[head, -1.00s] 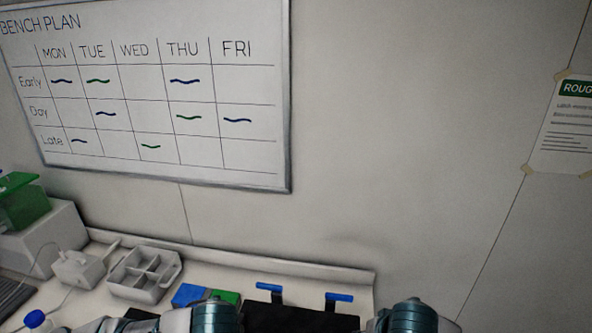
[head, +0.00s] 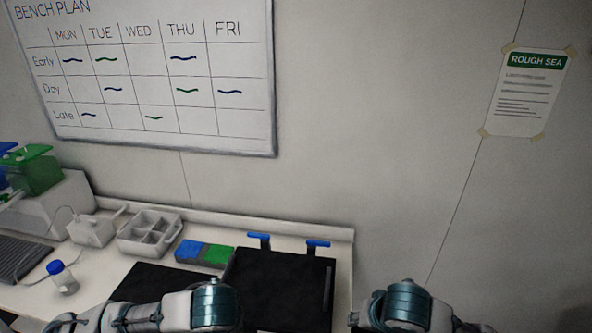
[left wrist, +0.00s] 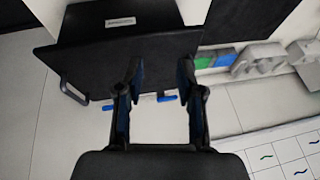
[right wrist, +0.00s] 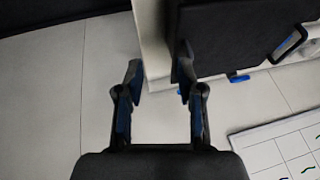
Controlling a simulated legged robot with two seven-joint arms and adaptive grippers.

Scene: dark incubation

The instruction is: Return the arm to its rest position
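Both of my arms come in at the bottom edge of the head view, and their grippers are out of that view. In the left wrist view my left gripper (left wrist: 160,95) has its two fingers apart with nothing between them. A black box (left wrist: 110,55) lies beyond its fingertips. In the right wrist view my right gripper (right wrist: 158,88) also has its fingers apart and is empty. Its right finger overlaps the edge of a black case in the picture; I cannot tell whether they touch.
The bench holds a black box with blue latches (head: 280,285), a blue and green block (head: 204,253), a grey divided caddy (head: 150,232), a blue-capped bottle (head: 62,279) and a white device (head: 92,229). A whiteboard (head: 150,142) hangs behind.

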